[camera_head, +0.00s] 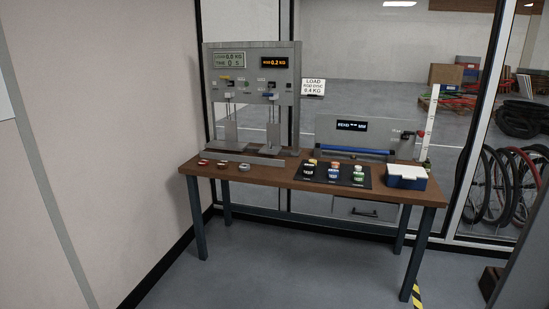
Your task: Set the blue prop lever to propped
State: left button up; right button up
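A grey test rig (253,75) stands at the back left of the wooden workbench (282,177). Its upright panel has two small displays and several small coloured levers or knobs. They are too small for me to tell which is the blue prop lever or how it is set. A blue horizontal bar (357,150) crosses the front of a second grey machine (325,127) at the back right. I cannot tell whether this bar is a lever. Neither of my grippers is in view.
A black mat (312,178) with several small coloured items and a blue-and-white box (406,177) occupy the bench's right half. Several small rings (224,165) lie at its front left. Open grey floor (270,250) lies before the bench. A wall (110,120) bounds the left.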

aim_at(264, 94)
jog(key=i+j, duration=0.1)
jog(key=i, duration=0.4)
jog(key=i+j, duration=0.15)
jog(key=i, duration=0.4)
jog(key=i+j, duration=0.1)
jog(key=i, duration=0.4)
jog(key=i+l, duration=0.4)
jog(key=i, duration=0.15)
jog(key=i+l+u, duration=0.1)
jog(key=i+l, duration=0.3)
jog(key=i, duration=0.2)
jog(key=i+l, duration=0.4)
jog(key=i, duration=0.15)
